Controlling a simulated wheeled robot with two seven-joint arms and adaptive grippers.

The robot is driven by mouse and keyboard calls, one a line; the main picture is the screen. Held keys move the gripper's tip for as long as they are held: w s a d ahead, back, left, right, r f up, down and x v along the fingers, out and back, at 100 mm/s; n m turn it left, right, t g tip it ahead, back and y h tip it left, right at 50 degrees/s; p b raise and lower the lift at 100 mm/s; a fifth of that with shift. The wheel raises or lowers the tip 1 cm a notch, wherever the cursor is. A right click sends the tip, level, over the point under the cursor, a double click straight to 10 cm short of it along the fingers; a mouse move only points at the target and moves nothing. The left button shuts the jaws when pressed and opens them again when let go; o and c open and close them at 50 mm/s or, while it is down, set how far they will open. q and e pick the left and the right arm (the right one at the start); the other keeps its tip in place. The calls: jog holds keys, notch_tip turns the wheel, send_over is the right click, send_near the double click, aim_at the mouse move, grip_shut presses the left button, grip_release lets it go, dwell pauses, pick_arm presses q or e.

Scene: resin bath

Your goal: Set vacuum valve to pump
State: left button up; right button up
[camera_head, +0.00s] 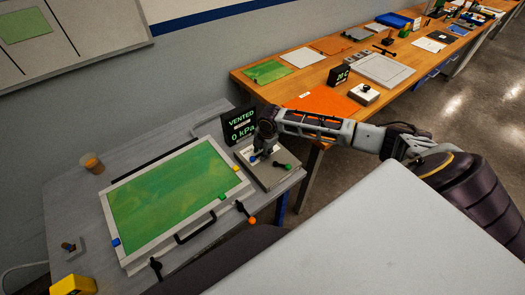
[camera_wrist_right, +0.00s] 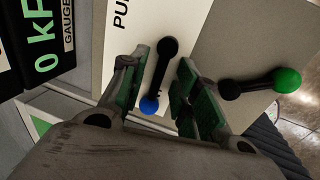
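The valve box (camera_head: 272,175) stands at the right end of the grey table. In the right wrist view its pale label plate (camera_wrist_right: 200,22) shows part of a word, "PU". A black lever with a blue end (camera_wrist_right: 150,105) lies on that plate. A second black lever with a green knob (camera_wrist_right: 287,80) sits to its right; it also shows in the head view (camera_head: 281,165). My right gripper (camera_wrist_right: 163,60) is open, with its green-padded fingers on either side of the blue-ended lever. Whether they touch it I cannot tell. My left gripper is not in view.
A black gauge display (camera_head: 240,125) reads "VENTED" and 0 kPa, close beside my right gripper. A framed green panel (camera_head: 170,195) fills most of the grey table. A cup (camera_head: 92,163) and a yellow block (camera_head: 73,285) stand left. A wooden bench (camera_head: 320,85) runs behind.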

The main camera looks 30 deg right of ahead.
grip_shut()
